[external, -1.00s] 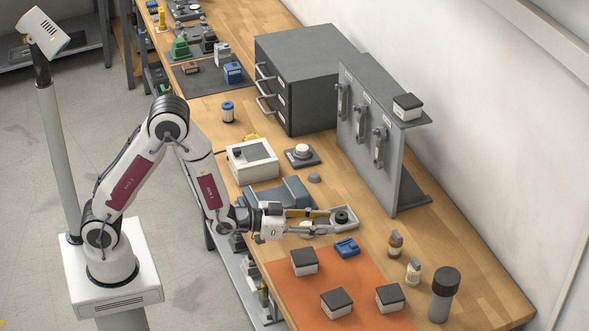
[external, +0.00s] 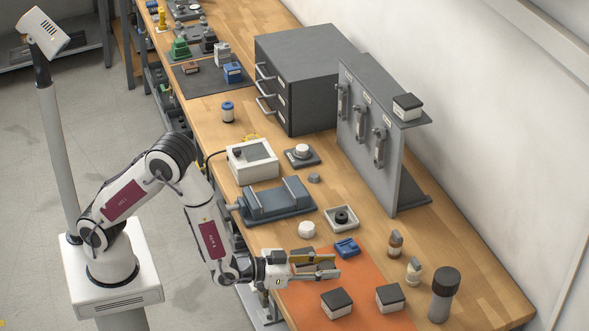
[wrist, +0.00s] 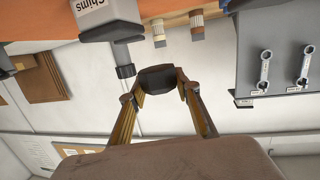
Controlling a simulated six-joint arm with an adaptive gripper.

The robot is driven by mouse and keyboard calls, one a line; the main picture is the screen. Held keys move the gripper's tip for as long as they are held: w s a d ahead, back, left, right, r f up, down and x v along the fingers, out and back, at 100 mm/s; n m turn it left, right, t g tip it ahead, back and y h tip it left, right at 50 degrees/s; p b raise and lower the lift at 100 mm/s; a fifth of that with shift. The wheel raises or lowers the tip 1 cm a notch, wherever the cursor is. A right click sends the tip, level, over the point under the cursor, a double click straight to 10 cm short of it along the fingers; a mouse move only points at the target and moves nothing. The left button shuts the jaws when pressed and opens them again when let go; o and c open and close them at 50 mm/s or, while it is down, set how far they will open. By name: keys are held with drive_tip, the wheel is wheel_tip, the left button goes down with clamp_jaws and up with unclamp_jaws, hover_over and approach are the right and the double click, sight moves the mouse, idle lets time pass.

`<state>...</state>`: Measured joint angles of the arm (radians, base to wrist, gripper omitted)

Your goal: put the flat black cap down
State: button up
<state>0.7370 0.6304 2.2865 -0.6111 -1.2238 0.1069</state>
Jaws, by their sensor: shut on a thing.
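My gripper (external: 337,266) is low over the orange mat, level, with its fingers pointing right. In the wrist view, its fingertips (wrist: 158,82) are closed on a dark flat piece, which I take to be the flat black cap (wrist: 157,79). In the external view I cannot make out the cap between the fingers. A dark-lidded box (external: 301,253) is partly hidden behind my gripper, and I cannot tell whether they touch.
On the orange mat (external: 368,278) stand two dark-topped white boxes (external: 337,303) (external: 389,297) and a blue part (external: 346,247). A white tray (external: 329,228) holds a round black part. Small bottles (external: 395,243) (external: 413,270) and a dark-topped cylinder (external: 444,293) stand right.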

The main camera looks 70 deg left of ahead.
drive_tip(key=a+y, duration=0.1)
drive_tip(key=a+n, duration=0.1)
drive_tip(key=a+y, duration=0.1)
drive_tip(key=shift+w+a+r+n+y, duration=0.2)
drive_tip(key=shift+w+n+y, duration=0.1)
drive_tip(key=shift+w, duration=0.05)
drive_tip(key=shift+f, duration=0.15)
hover_over(323, 290)
drive_tip(key=shift+f, duration=2.8)
drive_tip(key=shift+f, duration=0.1)
drive_tip(key=shift+f, duration=2)
drive_tip(key=shift+f, duration=0.15)
drive_tip(key=o, duration=0.8)
